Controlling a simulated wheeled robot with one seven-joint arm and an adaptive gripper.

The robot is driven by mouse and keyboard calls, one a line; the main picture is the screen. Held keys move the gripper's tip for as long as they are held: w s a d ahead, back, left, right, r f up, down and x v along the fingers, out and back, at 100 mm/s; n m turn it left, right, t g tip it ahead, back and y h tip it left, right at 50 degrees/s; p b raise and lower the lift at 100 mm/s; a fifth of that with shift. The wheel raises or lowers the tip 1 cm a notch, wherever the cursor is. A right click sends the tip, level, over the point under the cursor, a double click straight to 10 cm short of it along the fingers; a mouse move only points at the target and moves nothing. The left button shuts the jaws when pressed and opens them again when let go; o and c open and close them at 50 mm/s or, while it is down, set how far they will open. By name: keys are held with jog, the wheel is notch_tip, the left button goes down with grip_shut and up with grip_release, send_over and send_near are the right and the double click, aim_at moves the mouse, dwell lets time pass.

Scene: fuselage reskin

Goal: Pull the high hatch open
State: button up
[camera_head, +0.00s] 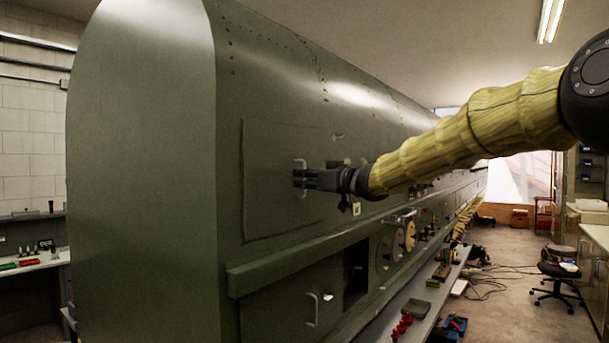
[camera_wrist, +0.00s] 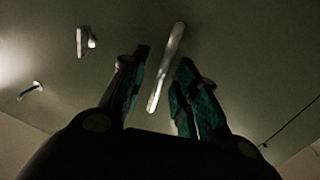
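The high hatch (camera_head: 268,200) is a flat green panel on the fuselage side, and it looks flush with the skin around it. Its pale bar handle (camera_head: 302,163) stands upright near my gripper in the head view. My gripper (camera_head: 298,179) is at the handle and hides its middle part. In the wrist view the handle (camera_wrist: 166,68) runs between the two fingers of my gripper (camera_wrist: 162,85). The fingers are apart, with a gap showing on both sides of the bar. Contact with the hatch surface cannot be told.
A ledge (camera_head: 300,247) runs below the hatch. Under it is a lower panel with its own handle (camera_head: 315,309) beside a dark opening. A shelf (camera_head: 405,300) with red parts and tools runs along the fuselage. A stool (camera_head: 557,275) and cables lie to the right.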

jog(key=shift+w+a, duration=0.35)
jog(key=shift+a, duration=0.05)
grip_shut()
jog(key=shift+f, duration=0.15)
